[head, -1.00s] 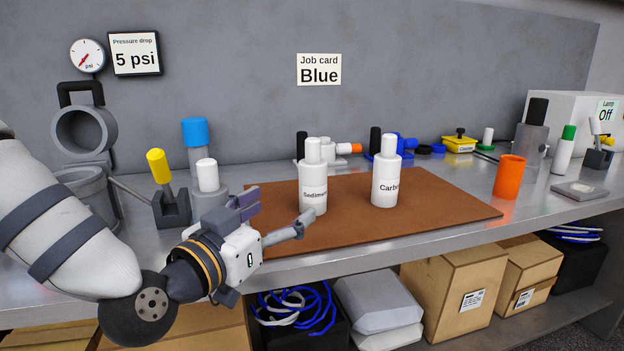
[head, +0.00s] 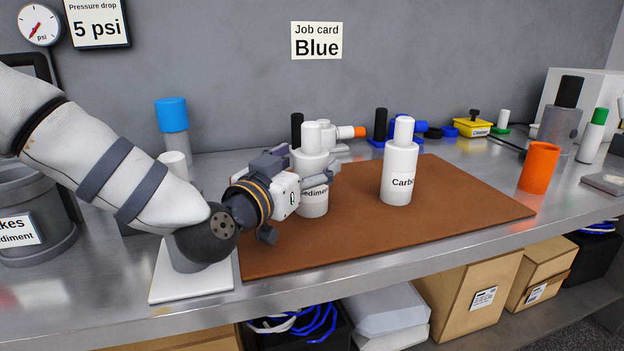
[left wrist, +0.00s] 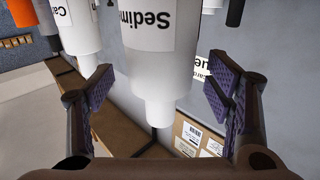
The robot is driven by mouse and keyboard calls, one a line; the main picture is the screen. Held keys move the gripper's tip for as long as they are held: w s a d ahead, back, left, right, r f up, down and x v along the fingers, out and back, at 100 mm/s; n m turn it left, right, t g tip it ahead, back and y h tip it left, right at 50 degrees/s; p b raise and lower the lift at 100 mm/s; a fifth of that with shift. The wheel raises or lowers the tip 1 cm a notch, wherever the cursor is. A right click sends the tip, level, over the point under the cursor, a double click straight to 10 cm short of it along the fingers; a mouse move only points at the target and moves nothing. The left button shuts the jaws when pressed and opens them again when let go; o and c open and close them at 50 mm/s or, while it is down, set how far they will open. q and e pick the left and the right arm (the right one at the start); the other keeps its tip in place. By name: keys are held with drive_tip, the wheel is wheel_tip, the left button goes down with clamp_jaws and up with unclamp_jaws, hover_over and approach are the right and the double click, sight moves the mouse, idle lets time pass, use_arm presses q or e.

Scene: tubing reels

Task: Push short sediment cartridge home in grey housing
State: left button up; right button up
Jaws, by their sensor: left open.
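The white cartridge labelled Sediment (head: 313,204) stands upright on the brown mat (head: 440,223). My left gripper (head: 308,172) is at it, with the fingers on either side. In the left wrist view the Sediment cartridge (left wrist: 152,70) appears upside down between the open fingers (left wrist: 160,95), with gaps at both sides. A grey housing (head: 40,255) with a partly cut-off label ending in "kes" and "ediment" stands at the far left. The white cartridge labelled Carbon (head: 397,178) stands upright to the right of the Sediment one. My right gripper is not in view.
A white base plate (head: 190,287) lies at the bench front, partly behind my left arm. A blue-capped cylinder (head: 173,115) stands behind the arm. An orange cup (head: 538,168) stands right of the mat. The mat's front right is clear. A Job card (head: 316,40) reads Blue.

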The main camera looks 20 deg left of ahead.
use_arm(q)
drive_tip(key=shift+w+d+f, duration=0.1)
drive_tip(key=shift+w+d, duration=0.1)
drive_tip(key=shift+w, duration=0.95)
drive_tip(key=c, duration=1.4)
